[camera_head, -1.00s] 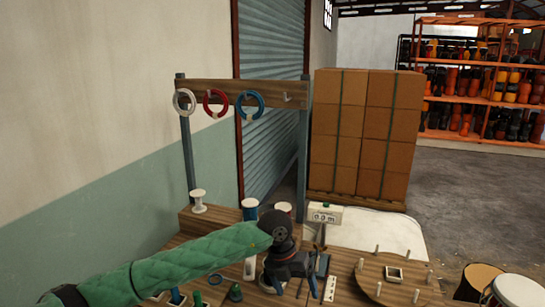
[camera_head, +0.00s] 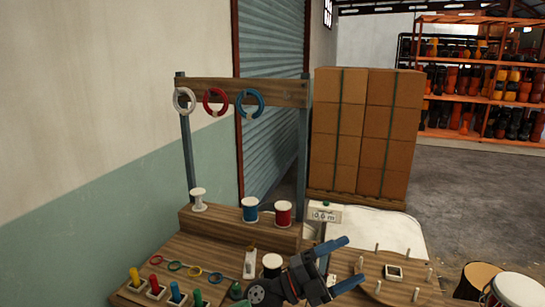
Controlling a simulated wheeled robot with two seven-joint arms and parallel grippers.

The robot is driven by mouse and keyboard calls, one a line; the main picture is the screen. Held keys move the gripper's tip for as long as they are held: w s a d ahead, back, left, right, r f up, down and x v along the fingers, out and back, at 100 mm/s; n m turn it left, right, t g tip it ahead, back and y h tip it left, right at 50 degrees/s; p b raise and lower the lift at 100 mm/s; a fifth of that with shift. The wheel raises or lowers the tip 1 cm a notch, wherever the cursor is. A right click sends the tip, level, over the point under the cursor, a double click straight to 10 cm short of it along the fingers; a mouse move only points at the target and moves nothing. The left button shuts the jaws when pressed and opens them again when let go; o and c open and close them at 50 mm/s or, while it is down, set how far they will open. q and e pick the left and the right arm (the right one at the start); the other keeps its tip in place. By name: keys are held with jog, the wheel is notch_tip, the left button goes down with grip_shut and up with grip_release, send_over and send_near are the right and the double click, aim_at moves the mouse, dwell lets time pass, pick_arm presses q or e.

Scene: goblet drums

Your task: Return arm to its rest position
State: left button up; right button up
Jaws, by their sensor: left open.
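My left gripper (camera_head: 356,259) is low in the head view, right of the middle, over the wooden workbench (camera_head: 185,248). Its two blue-tipped fingers are spread apart and point right, with nothing between them. Only the dark wrist and gripper show; the rest of the left arm is out of view. The gripper is close in front of the left part of a round wooden board with pegs (camera_head: 378,291) and hides some of it. My right gripper is not in view.
A rack holds white, red and blue rings (camera_head: 250,103). White, blue (camera_head: 250,209) and red (camera_head: 283,213) spools stand on a ledge. Coloured pegs (camera_head: 155,285) and small rings (camera_head: 194,270) are at front left. A small display box (camera_head: 324,213) and drums (camera_head: 515,290) are to the right.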

pick_arm(q)
jog(key=w+a+f+n+t+y, duration=0.3)
jog(key=a+n+t+y, duration=0.5)
jog(key=n, duration=0.3)
jog(key=w+a+f+n+t+y, duration=0.3)
jog(key=a+n+t+y, duration=0.2)
jog(key=a+n+t, duration=0.4)
jog(key=s+a+f+n+g+y, duration=0.2)
jog(key=s+a+f+n+y, duration=0.15)
jog(key=a+f, duration=0.35)
jog(key=s+a+f+n+g+y, duration=0.25)
jog(key=a+f+n+y, duration=0.2)
jog(key=f, duration=0.35)
jog(key=s+a+f+n+g, duration=0.1)
jog(key=s+a+f+g, duration=0.25)
jog(key=s+f, duration=0.35)
jog(key=s+a+f+n+g+y, duration=0.15)
jog(key=s+f+g, duration=0.25)
jog(key=s, duration=0.5)
jog(key=s+a+f+g, duration=0.35)
jog(key=s+f, duration=0.25)
jog(key=s, duration=0.2)
jog(key=s+d+f+g, duration=0.1)
jog(key=d+f, duration=0.1)
jog(key=f, duration=1.3)
jog(key=s+d+f+g, duration=0.2)
jog(key=d+f, duration=0.1)
jog(key=f, duration=1.3)
jog(key=shift+h, duration=0.35)
jog(key=shift+r, duration=0.1)
